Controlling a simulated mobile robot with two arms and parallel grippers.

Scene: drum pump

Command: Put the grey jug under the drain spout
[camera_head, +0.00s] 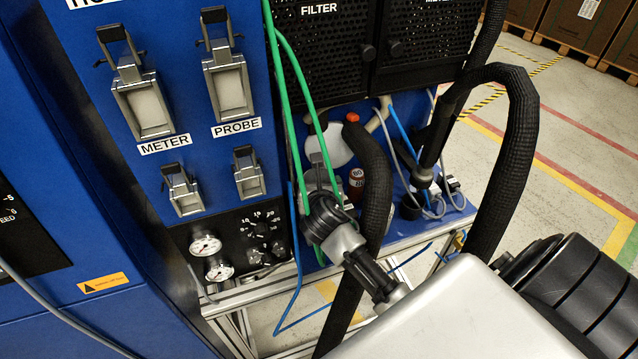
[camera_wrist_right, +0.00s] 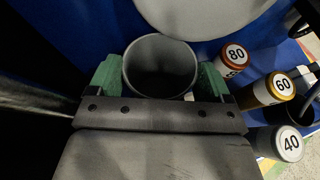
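In the right wrist view the grey jug (camera_wrist_right: 160,66) is seen from above, its round open mouth facing the camera. My right gripper (camera_wrist_right: 160,80) has its two green finger pads against opposite sides of the jug, with no clear gap, so it looks shut on it. In the head view my right gripper (camera_head: 326,196) reaches in from the lower right, low in front of the blue machine. There the jug is mostly hidden or cannot be made out among the hoses. I cannot make out the drain spout clearly in either view. My left gripper is not in view.
A pale rounded vessel (camera_wrist_right: 200,14) is just beyond the jug. Canisters marked 80 (camera_wrist_right: 234,62), 60 (camera_wrist_right: 272,90) and 40 (camera_wrist_right: 284,142) stand to the right. Green hoses (camera_head: 283,95) and a thick black hose (camera_head: 374,190) hang close to the gripper. Open floor (camera_head: 570,130) lies right.

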